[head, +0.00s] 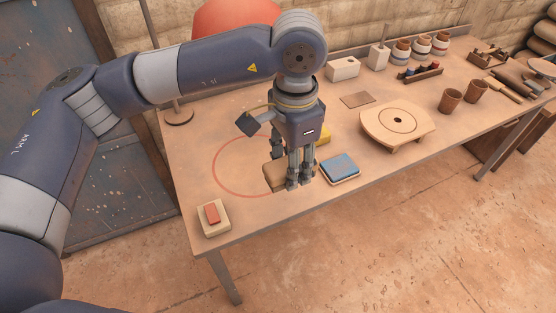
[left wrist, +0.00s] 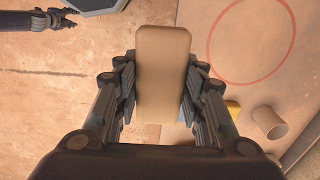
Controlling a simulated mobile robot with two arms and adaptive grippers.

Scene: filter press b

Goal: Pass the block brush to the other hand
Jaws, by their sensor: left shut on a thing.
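The block brush (left wrist: 163,70) is a plain tan block with rounded ends. In the left wrist view it stands lengthwise between the fingers of my left gripper (left wrist: 160,103). In the head view my left gripper (head: 300,182) points down, shut on the brush (head: 275,174), near the table's front edge. The fingers hide part of the brush, and its bristles do not show. What looks like my right gripper (left wrist: 65,18) is small and dark at the upper left of the left wrist view, apart from the brush. Its finger state is unclear.
The table (head: 240,222) carries a red circle outline (head: 217,160), a pale block with a red piece (head: 213,216), a blue pad (head: 340,167) and a round wooden stand (head: 395,125). Cups (head: 452,100) and jars stand farther right. Open floor (head: 400,250) lies in front.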

